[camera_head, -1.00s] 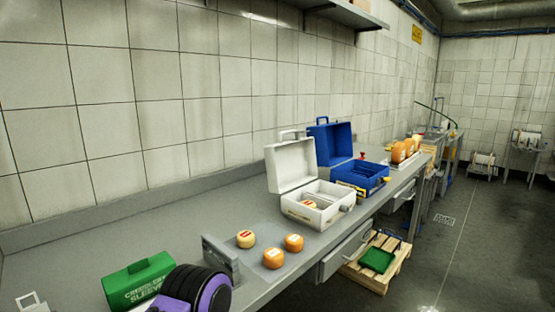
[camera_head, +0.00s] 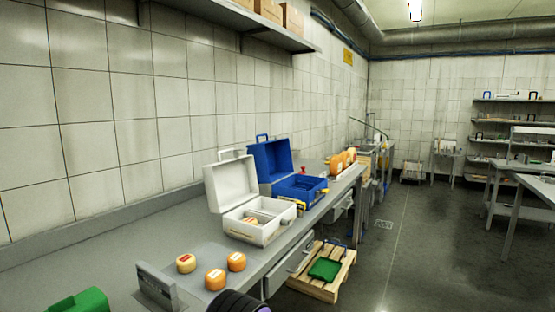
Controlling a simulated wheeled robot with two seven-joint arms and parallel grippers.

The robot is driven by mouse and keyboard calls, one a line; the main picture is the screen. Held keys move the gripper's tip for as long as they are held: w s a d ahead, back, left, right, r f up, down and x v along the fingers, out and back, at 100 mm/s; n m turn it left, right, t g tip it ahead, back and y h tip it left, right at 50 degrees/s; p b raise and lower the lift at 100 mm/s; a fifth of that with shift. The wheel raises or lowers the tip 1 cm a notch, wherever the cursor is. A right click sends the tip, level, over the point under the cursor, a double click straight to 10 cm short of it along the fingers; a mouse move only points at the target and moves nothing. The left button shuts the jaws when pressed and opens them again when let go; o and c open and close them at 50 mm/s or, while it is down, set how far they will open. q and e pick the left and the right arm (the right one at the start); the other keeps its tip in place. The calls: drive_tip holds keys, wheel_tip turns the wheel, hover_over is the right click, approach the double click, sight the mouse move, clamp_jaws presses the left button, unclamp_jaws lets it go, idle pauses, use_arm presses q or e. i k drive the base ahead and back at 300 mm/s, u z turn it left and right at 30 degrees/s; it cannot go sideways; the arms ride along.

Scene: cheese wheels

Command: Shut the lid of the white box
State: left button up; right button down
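The white box (camera_head: 262,232) stands on the grey counter along the wall. Its lid (camera_head: 231,185) is raised and leans back toward the wall, with a handle on its top edge. A small cheese wheel (camera_head: 249,220) shows inside the box. A black and purple rounded part at the bottom edge looks like part of my own arm. Neither of my grippers can be made out in this view.
A blue box (camera_head: 301,187) with its lid up stands just beyond the white one. Several cheese wheels (camera_head: 215,279) lie nearer, beside a grey metal bracket (camera_head: 157,287). A green box (camera_head: 78,303) is at the lower left. A wooden pallet (camera_head: 322,290) with a green tray (camera_head: 325,269) lies on the floor.

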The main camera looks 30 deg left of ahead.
sight(230, 183)
drive_tip(key=z, duration=0.9)
drive_tip(key=i, duration=1.15)
drive_tip(key=u, duration=2.15)
